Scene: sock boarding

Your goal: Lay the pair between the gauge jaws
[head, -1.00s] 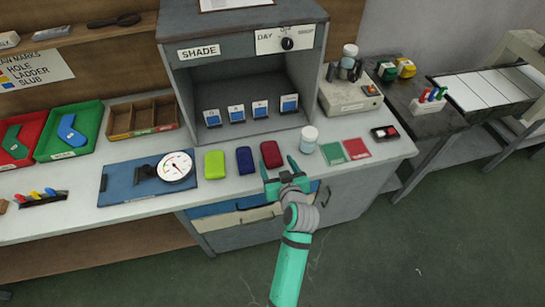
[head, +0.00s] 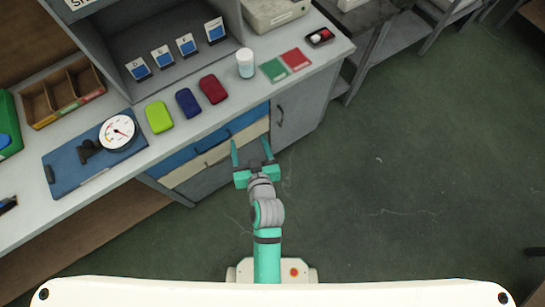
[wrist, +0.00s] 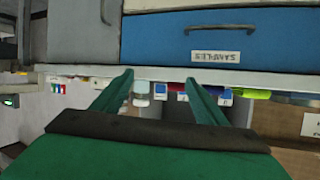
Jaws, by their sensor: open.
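The gauge (head: 118,132) has a round white dial and lies on a blue board (head: 70,175) at the left of the bench top. To its right lie three folded bundles in a row: lime green (head: 159,117), navy (head: 188,103) and maroon (head: 213,89). I cannot tell which is the pair. My gripper (head: 251,147) is open and empty, in front of the drawers and apart from all three bundles. In the upside-down wrist view its fingers (wrist: 158,85) spread before the bench edge, and the lime bundle (wrist: 250,94) shows small beyond. The gauge jaws are hard to make out.
A grey shade cabinet (head: 150,35) with several cards stands behind the bundles. A white jar (head: 245,63), green card (head: 273,70), red card (head: 295,59) and switch box (head: 320,37) lie right. A divided wooden tray (head: 65,96) is at left. The floor (head: 400,170) is clear.

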